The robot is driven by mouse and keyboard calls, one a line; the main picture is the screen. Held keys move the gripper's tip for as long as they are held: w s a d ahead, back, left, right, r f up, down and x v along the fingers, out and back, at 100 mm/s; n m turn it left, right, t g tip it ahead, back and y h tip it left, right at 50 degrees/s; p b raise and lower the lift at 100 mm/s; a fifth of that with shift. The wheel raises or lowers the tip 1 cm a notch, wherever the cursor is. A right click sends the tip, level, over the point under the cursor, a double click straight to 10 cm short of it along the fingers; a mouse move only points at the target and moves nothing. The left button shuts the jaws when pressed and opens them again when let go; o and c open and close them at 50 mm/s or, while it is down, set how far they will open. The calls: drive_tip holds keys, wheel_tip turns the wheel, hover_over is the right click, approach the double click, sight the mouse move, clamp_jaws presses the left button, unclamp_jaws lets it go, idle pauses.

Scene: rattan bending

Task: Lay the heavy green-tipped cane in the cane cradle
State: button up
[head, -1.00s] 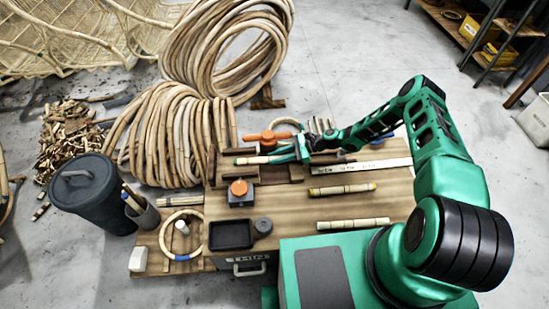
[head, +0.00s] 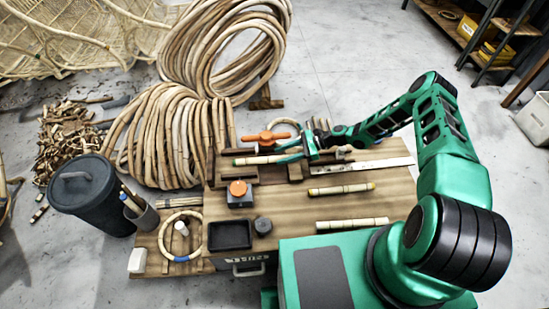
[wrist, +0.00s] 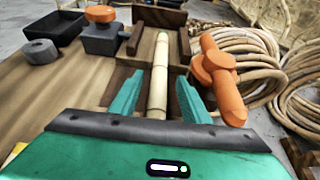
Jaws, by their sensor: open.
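The green-tipped cane (head: 258,160) lies level across the dark wooden cane cradle (head: 243,174), its green end pointing left in the head view. In the wrist view the cane (wrist: 161,62) runs away from me between the side posts of the cradle (wrist: 134,40). My gripper (head: 291,156) is above the near end of the cane. In the wrist view my gripper (wrist: 158,100) is open, with one finger on each side of the cane and a gap on both sides. The cane's near end is hidden behind my gripper body.
Two other canes lie on the bench, one in the middle (head: 342,189) and one nearer (head: 352,223). A steel ruler (head: 375,165) lies to the right. An orange-handled clamp (wrist: 218,75) stands close to my right finger. A black tray (head: 230,234) sits front left.

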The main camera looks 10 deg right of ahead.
drive_tip(key=v, duration=0.8)
drive_tip(key=s+d+r+n+g+h, duration=0.1)
drive_tip(key=s+d+r+n+h, duration=0.4)
drive_tip(key=r, duration=0.6)
drive_tip(key=s+d+r+n+h, duration=0.1)
drive_tip(key=s+d+r+h, duration=0.15)
drive_tip(key=d+r, duration=0.65)
drive_tip(key=s+d+r+n+g+h, duration=0.1)
drive_tip(key=s+d+r+n+h, duration=0.3)
drive_tip(key=r, duration=0.8)
drive_tip(key=s+d+r+t+h, duration=0.1)
drive_tip(key=s+d+r, duration=0.1)
drive_tip(key=s+r, duration=0.45)
drive_tip(key=s+d+r+h, duration=0.1)
drive_tip(key=s+d+r, duration=0.2)
drive_tip(key=s+r, duration=0.3)
drive_tip(key=s+a+r+n+t, duration=0.1)
drive_tip(key=s+r, duration=0.1)
drive_tip(key=s, duration=1.2)
drive_tip(key=shift+s+r+n, duration=0.3)
drive_tip(key=shift+s, duration=0.1)
